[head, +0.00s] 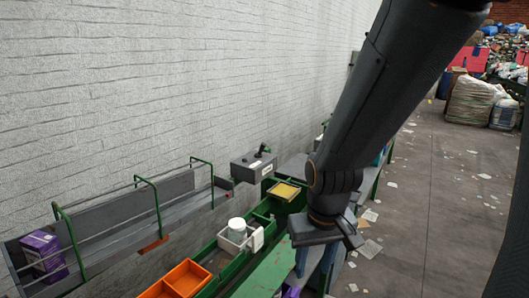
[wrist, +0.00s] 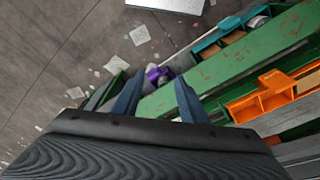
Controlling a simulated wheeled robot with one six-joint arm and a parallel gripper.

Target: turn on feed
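A grey control box (head: 253,167) with a black lever (head: 262,150) on top stands at the far end of the chute, by the wall. It has small dark marks on its faces, too small to read. My gripper (head: 315,264) hangs to the right of the box and nearer to me, pointing down beside the green belt frame (head: 268,272). In the wrist view its two blue-grey fingers (wrist: 156,97) stand apart with nothing between them. The control box is not in the wrist view.
A railed grey chute (head: 120,228) holds a purple box (head: 43,255) at its near end. A purple item (wrist: 157,73) lies below my fingers. Floor at right has scraps.

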